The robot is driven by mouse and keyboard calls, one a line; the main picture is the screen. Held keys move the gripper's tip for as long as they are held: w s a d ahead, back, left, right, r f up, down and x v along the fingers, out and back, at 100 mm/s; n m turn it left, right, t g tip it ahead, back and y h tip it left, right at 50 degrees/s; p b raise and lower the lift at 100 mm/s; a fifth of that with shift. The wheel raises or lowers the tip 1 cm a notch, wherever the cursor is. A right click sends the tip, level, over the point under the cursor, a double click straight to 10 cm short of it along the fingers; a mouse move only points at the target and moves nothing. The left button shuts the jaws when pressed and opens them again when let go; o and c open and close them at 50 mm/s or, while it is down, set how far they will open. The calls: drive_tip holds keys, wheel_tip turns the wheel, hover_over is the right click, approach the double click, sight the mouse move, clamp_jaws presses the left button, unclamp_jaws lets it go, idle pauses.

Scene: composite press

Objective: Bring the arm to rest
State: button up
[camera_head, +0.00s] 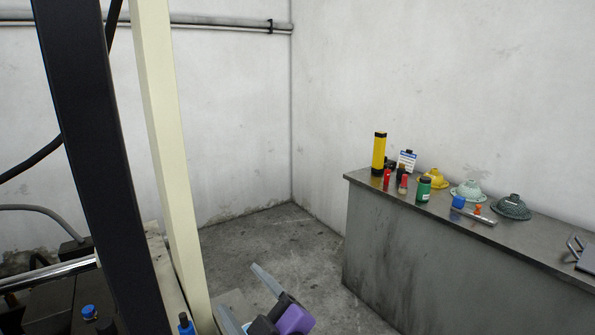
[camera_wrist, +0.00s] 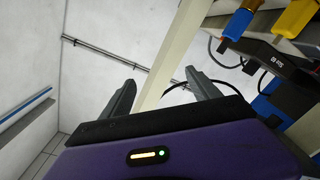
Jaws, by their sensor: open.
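My gripper (camera_head: 236,287) shows at the bottom of the head view, with grey fingers and a purple body. It hangs over the floor beside the cream post, left of the grey bench. In the wrist view my gripper (camera_wrist: 160,80) has its two fingers apart, with nothing between them. Behind the fingers are the pale wall and a cream post (camera_wrist: 182,45). The rest of my arm is mostly out of view.
A black post (camera_head: 95,130) and cream post (camera_head: 167,150) stand at left, near dark machinery with blue caps. A grey bench (camera_head: 400,240) at right holds a yellow box (camera_head: 379,153), a green can (camera_head: 423,189) and several domed items. The floor (camera_head: 270,240) between is clear.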

drive_tip(key=s+d+f+m+t+h, duration=0.35)
drive_tip(key=s+d+m, duration=0.35)
drive_tip(key=s+d, duration=0.25)
drive_tip(key=s+d+f+m+t+h, duration=0.2)
drive_tip(key=s+d+f+m+h, duration=0.25)
drive_tip(key=s+d+m, duration=0.45)
drive_tip(key=s+d+f+g+h, duration=0.1)
drive_tip(key=s+d+f, duration=0.1)
drive_tip(key=s, duration=0.5)
drive_tip(key=s+d+f+g+h, duration=0.1)
drive_tip(key=s+d+g, duration=0.1)
drive_tip(key=s+d, duration=0.3)
drive_tip(key=s+d+f+n+g, duration=0.1)
drive_tip(key=s+d+f+g, duration=0.1)
drive_tip(key=s, duration=0.8)
drive_tip(key=shift+d+f+h, duration=0.3)
drive_tip(key=shift+d+h, duration=0.1)
drive_tip(key=shift+d, duration=0.4)
drive_tip(key=shift+f, duration=0.1)
drive_tip(key=shift+c, duration=0.4)
